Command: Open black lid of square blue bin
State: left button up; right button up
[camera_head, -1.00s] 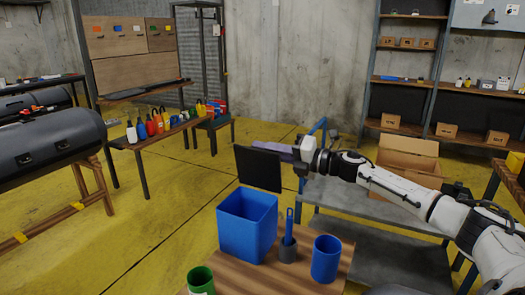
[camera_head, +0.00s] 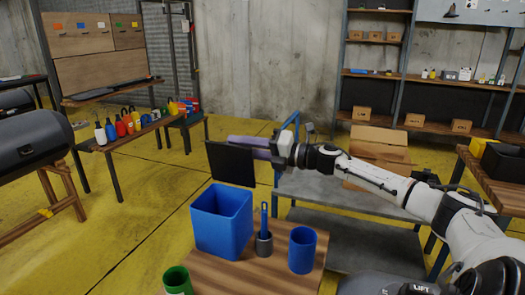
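The square blue bin (camera_head: 222,228) stands on the wooden table, its mouth uncovered. Its black lid (camera_head: 230,164) is upright along the bin's back rim, flat side facing me. My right gripper (camera_head: 258,146) is at the lid's upper right edge, reaching in from the right. A purple, finger-like part shows above and behind the lid. The lid hides the fingertips, so I cannot tell whether they grip it or only touch it. My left gripper is out of view.
A grey cup holding a blue-handled tool (camera_head: 264,240), a blue cup (camera_head: 302,250) and a green cup (camera_head: 177,281) stand near the bin on the wooden table (camera_head: 245,273). A grey metal bench (camera_head: 335,190) lies behind, under my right arm.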

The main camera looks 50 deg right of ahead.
jog(key=shift+s+d+f, duration=0.15)
jog(key=shift+s, duration=0.3)
jog(key=p+v, duration=0.1)
jog(key=v, duration=0.7)
dwell(0.4)
